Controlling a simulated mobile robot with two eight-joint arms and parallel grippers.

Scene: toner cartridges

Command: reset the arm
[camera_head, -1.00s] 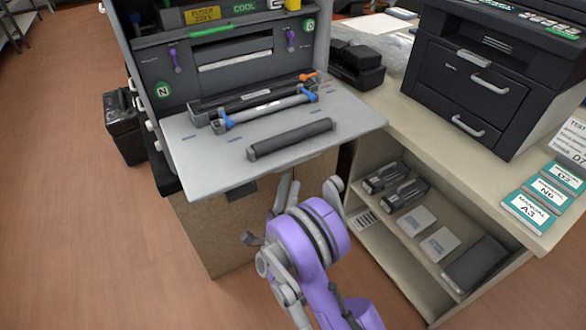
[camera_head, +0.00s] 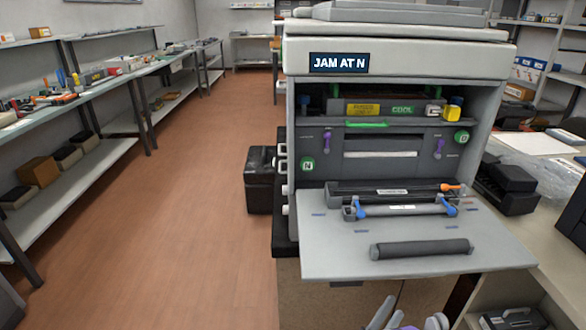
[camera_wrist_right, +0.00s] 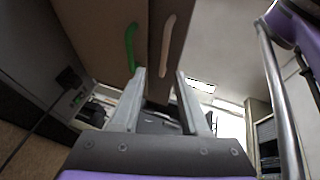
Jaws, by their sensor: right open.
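My right gripper (camera_head: 408,318) shows only by its finger tips at the bottom edge of the head view, in front of and below the printer's open grey door. The rest of my right arm is out of that view. In the right wrist view, the two pale fingers of the right gripper (camera_wrist_right: 160,100) are spread apart with nothing held between them. Beyond them are a brown panel (camera_wrist_right: 105,30), a green handle (camera_wrist_right: 130,48) and a pale handle (camera_wrist_right: 167,45). My left gripper is in neither view.
The large printer (camera_head: 400,55) reads "JAM AT N". Its open door (camera_head: 320,255) carries a dark roller (camera_head: 420,249) and blue-ended units. A black bin (camera_head: 260,180) stands at its left. Shelves (camera_head: 60,190) line the left wall; the brown floor between is clear. A counter stands at right.

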